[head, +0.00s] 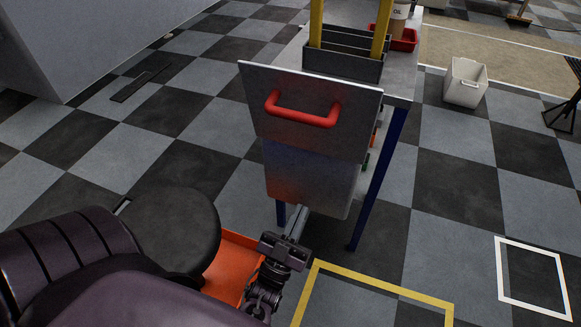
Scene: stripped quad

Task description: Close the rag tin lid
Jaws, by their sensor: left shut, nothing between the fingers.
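A grey flat lid (355,137) with a red bar handle (302,115) stands steeply raised in front of a workbench, its handle face toward me. I take it to be the rag tin lid. A second plain grey panel (305,180) shows just below it, probably the tin's front; the tin's opening is hidden. My left gripper (298,222) is shut and empty, just below the lower edge of the grey panel. Whether its tips touch the panel is not clear. My right gripper is not in view.
The workbench (400,82) with blue legs carries a grey divided tray (345,62), yellow uprights and a red tray (404,40). An orange surface (233,262) lies left of my left gripper. A whitish bin (465,85) stands right. Checkered floor at right is mostly clear.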

